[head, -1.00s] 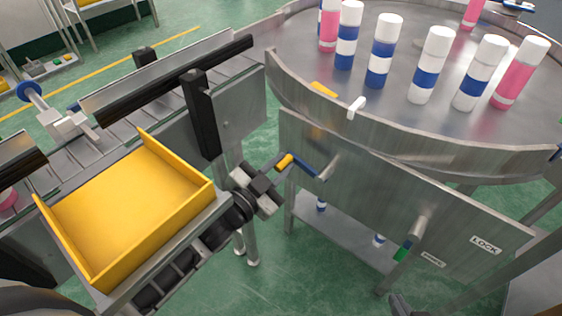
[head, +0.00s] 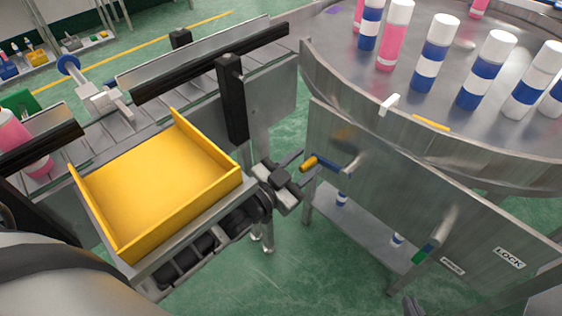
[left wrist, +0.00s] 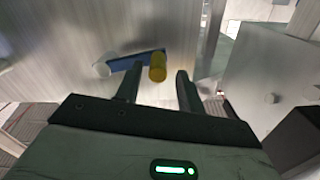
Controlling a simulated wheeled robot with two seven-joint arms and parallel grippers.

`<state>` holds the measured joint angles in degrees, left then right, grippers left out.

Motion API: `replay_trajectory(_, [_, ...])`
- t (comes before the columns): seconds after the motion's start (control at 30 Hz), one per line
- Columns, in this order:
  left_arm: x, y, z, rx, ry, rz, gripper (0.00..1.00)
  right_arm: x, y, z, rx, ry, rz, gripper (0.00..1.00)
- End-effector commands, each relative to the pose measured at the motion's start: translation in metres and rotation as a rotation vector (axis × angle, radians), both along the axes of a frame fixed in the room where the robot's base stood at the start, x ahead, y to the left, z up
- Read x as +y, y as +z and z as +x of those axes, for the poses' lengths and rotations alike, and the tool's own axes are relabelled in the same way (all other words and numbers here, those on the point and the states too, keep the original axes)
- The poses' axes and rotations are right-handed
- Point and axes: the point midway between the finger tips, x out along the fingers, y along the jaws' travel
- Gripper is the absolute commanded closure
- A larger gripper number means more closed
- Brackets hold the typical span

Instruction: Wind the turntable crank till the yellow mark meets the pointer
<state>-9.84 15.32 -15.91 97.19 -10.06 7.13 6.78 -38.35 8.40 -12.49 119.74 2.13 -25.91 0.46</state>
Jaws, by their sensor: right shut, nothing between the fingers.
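The round steel turntable (head: 480,163) is at the upper right. Its yellow mark (head: 430,123) lies to the right of the white pointer (head: 389,104), apart from it. The crank has a blue arm (head: 331,166) and a yellow handle (head: 309,163), pointing left from the front panel. My left gripper (head: 300,167) is open at the handle. In the left wrist view, the yellow handle (left wrist: 157,66) shows between and beyond the spread fingers (left wrist: 156,88). I cannot tell whether they touch it. My right gripper (head: 411,306) barely shows at the bottom edge, shut and empty.
Blue-white and pink cans (head: 434,52) stand on the turntable. A lever with a green grip (head: 423,254) is beside the LOCK label (head: 509,258) on the panel (head: 400,190). A yellow tray (head: 160,190) and a conveyor (head: 110,132) are at the left.

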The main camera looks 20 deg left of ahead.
Motion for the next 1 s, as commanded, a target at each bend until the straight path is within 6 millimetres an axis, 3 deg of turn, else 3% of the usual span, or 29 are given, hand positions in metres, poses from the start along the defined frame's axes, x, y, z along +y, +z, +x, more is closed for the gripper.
replay_trajectory(0.6, [0.045,-0.001,-0.123,0.004,0.000,0.001,0.61,0.001,-0.001,0.001,-0.006,-0.001,0.009,1.00])
replay_trajectory(0.8, [0.052,0.000,-0.141,-0.001,0.001,0.001,0.61,0.001,-0.002,0.000,-0.004,-0.001,0.011,1.00])
replay_trajectory(1.0, [0.053,0.001,-0.145,-0.001,0.001,0.001,0.61,0.001,-0.002,0.000,-0.003,-0.002,0.011,1.00])
